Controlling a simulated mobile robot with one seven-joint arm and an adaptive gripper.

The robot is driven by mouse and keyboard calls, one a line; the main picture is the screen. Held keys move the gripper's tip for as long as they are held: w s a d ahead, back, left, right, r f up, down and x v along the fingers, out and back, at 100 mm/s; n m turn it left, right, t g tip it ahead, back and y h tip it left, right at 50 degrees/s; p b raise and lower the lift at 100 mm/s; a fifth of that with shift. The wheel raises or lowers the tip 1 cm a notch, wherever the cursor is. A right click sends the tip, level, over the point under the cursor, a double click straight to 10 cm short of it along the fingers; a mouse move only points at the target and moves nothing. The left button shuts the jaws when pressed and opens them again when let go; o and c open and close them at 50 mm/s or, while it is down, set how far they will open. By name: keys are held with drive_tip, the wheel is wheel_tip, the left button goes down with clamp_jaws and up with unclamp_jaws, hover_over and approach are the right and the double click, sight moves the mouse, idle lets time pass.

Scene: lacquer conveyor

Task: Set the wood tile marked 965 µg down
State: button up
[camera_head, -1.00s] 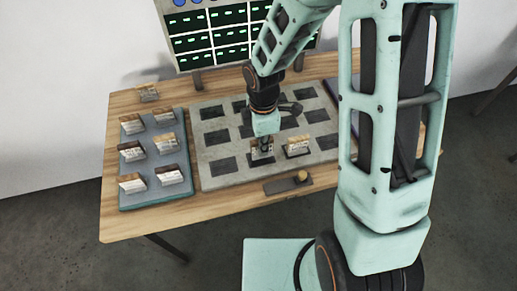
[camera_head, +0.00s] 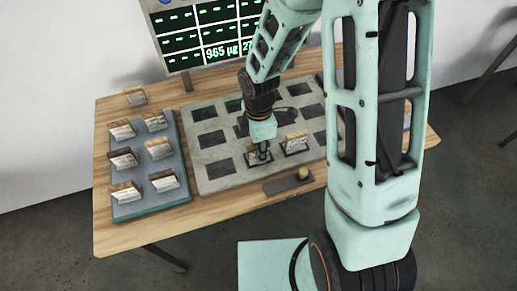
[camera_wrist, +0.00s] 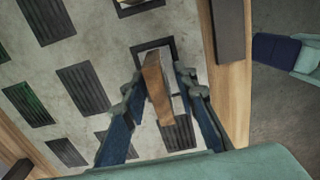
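The wood tile (camera_wrist: 157,88), with a brown top edge and a pale face, stands in a dark slot of the grey slotted board (camera_head: 215,178), in its front row. The wrist view shows it between my fingers, with a narrow gap on the left. My gripper (camera_wrist: 160,78) is open around it, pointing down; it also shows in the head view (camera_head: 263,156). The tile's marking is not legible. The display (camera_head: 212,40) shows a large 965 µg in one bottom-row cell.
Another tile (camera_head: 294,142) stands in the slot to the right. A blue-grey tray (camera_head: 142,187) at left holds several tiles, and one tile (camera_head: 135,97) lies behind it. A dark block with a wooden knob (camera_head: 303,173) lies at the front edge. Several board slots are empty.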

wheel_tip(320, 180, up, 12)
drive_tip(key=shift+r+p, duration=0.2)
drive_tip(key=shift+p, duration=0.4)
idle(0.6)
